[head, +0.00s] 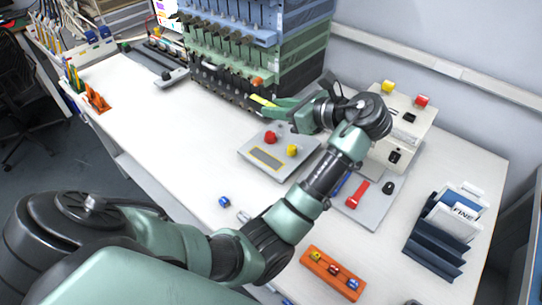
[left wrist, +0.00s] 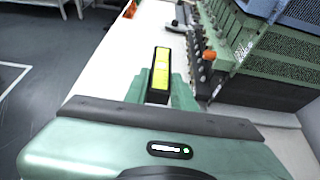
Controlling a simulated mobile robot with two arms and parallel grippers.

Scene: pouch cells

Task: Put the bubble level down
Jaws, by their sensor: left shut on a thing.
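The bubble level (left wrist: 161,76) is a small bar with a bright yellow-green face and dark ends. In the left wrist view it sticks out beyond my left gripper (left wrist: 160,98), which is shut on it. In the head view the level shows as a small yellow piece (head: 262,100) at the tip of my left gripper (head: 275,106). It appears held above the white table, just in front of the rack. Its far side and the gap under it are hidden. My right gripper is in neither view.
A stacked rack (head: 262,60) with green and blue tiers stands behind the gripper. A grey control box (head: 250,165) with red and yellow knobs lies below it. A beige machine (head: 408,125) stands to the right. The table (head: 150,115) has clear room at left.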

